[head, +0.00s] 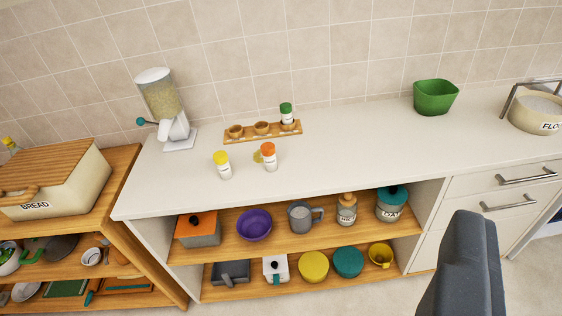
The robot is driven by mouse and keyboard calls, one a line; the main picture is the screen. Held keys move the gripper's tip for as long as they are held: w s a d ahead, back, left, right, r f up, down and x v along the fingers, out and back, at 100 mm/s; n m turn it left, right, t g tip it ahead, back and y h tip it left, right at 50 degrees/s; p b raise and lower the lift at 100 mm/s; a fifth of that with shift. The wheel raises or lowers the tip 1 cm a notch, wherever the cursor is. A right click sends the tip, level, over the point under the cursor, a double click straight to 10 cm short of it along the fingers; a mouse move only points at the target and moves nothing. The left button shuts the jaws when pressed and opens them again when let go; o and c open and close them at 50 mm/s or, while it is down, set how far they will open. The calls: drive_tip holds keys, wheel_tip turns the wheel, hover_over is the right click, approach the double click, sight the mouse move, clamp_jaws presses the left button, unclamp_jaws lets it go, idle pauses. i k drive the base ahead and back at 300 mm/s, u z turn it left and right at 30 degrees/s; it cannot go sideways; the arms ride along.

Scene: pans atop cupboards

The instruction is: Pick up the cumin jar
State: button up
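Three small spice jars with coloured lids are on the white counter (350,140). A yellow-lidded jar (224,166) and an orange-lidded jar (269,158) stand upright on the bare surface. A green-lidded jar (287,114) stands in the right end of a wooden rack (248,133). Their labels are too small to read, so I cannot tell which one is cumin. My gripper (465,265) shows as a dark grey part at the lower right, in front of the counter and well apart from the jars. Its fingertips cannot be made out, nor whether it is open.
A grain dispenser (160,100) stands left of the rack. A small yellowish patch (258,157) lies beside the orange-lidded jar. A green bowl (435,97) and a flour container (538,113) are at the right. Shelves below hold pots and bowls. The counter's middle right is clear.

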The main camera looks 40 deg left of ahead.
sight(220, 158)
drive_tip(key=z, duration=1.3)
drive_tip(key=i, duration=2.2)
drive_tip(key=u, duration=3.6)
drive_tip(key=i, duration=0.75)
drive_tip(key=u, duration=0.15)
